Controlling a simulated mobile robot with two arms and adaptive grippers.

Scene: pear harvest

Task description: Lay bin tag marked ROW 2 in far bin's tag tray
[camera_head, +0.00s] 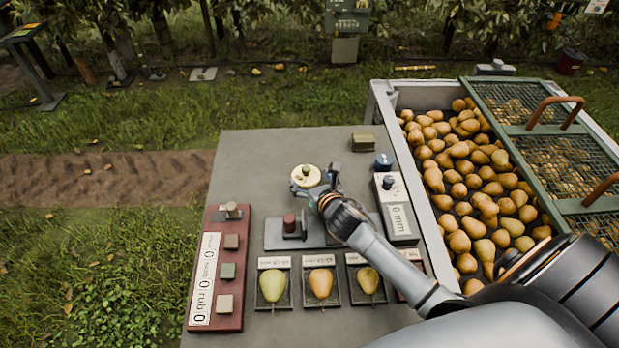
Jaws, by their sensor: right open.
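My right gripper (316,182) is open over the grey table, its arm coming in from the lower right. Its fingers are close to a round cream piece with a small knob (305,174); I cannot tell if they touch it. A large grey bin (384,103) full of pears stands to the right of the table, with a green mesh lid over its right part. I cannot make out a tag marked ROW 2 or a tag tray, and cannot tell whether this is the far bin. My left gripper is not in view.
A red board with a counter strip and blocks (238,308) lies at the table's left. Several small dark trays, some showing pears (272,286), line the front. A gauge reading 0 mm (399,222) stands near the right edge. The table's upper left is clear.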

